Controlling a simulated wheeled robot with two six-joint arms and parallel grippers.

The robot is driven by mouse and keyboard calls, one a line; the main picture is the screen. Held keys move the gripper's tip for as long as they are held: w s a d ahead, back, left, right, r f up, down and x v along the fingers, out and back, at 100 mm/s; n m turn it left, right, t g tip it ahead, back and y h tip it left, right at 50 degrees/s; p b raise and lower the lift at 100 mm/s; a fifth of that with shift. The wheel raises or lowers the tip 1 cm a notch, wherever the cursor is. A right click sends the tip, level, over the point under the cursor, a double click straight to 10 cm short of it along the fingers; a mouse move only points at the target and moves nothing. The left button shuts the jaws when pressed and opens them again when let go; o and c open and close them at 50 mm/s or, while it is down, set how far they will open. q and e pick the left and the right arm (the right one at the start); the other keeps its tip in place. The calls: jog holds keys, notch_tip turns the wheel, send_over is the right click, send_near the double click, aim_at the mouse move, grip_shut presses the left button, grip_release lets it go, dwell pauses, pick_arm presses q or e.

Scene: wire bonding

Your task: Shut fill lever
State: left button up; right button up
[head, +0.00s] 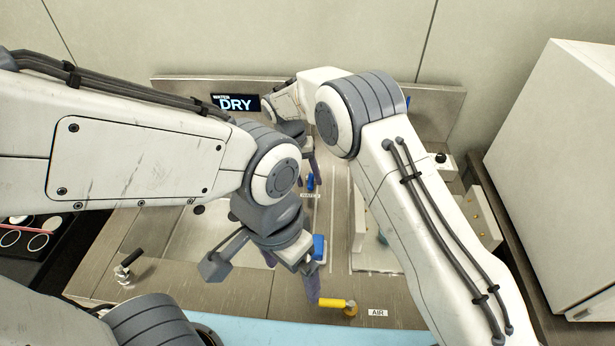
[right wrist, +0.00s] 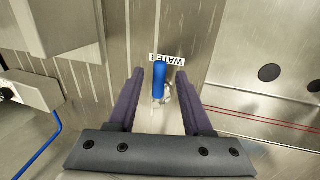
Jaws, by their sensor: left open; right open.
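A blue lever (right wrist: 160,82) on a silver fitting stands beside a label reading WATER (right wrist: 167,59) in the right wrist view. My right gripper (right wrist: 159,75) is open, with a purple finger on each side of the blue lever and gaps showing between. In the head view the blue lever (head: 311,182) is small and partly hidden by my right gripper. My left gripper (head: 293,282) is open and low in the head view, close to a yellow lever (head: 333,303) by the AIR label (head: 378,313). I cannot tell whether they touch.
A display (head: 236,103) reads DRY on the back panel. A blue part (head: 319,247) shows beside my left gripper. A black-handled lever (head: 128,262) stands at the left. A large white cabinet (head: 560,180) stands at the right. A blue tube (right wrist: 42,145) shows in the right wrist view.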

jog(key=b+v, duration=0.1)
jog(key=v, duration=0.9)
jog(key=shift+r, duration=0.2)
jog(key=s+d+r+n+y, duration=0.1)
jog(key=s+d+r+n, duration=0.15)
jog(key=s, duration=0.55)
jog(key=s+d+r+n+y, duration=0.15)
jog(key=s+r, duration=0.25)
jog(key=s, duration=0.4)
jog(key=s+d+f+n, duration=0.1)
jog(key=s+d, duration=0.3)
jog(key=s, duration=0.4)
jog(key=s+d+f+n+y, duration=0.1)
jog(key=s+d, duration=0.3)
jog(key=s, duration=0.5)
jog(key=shift+f+n, duration=0.65)
jog(key=shift+n, duration=0.15)
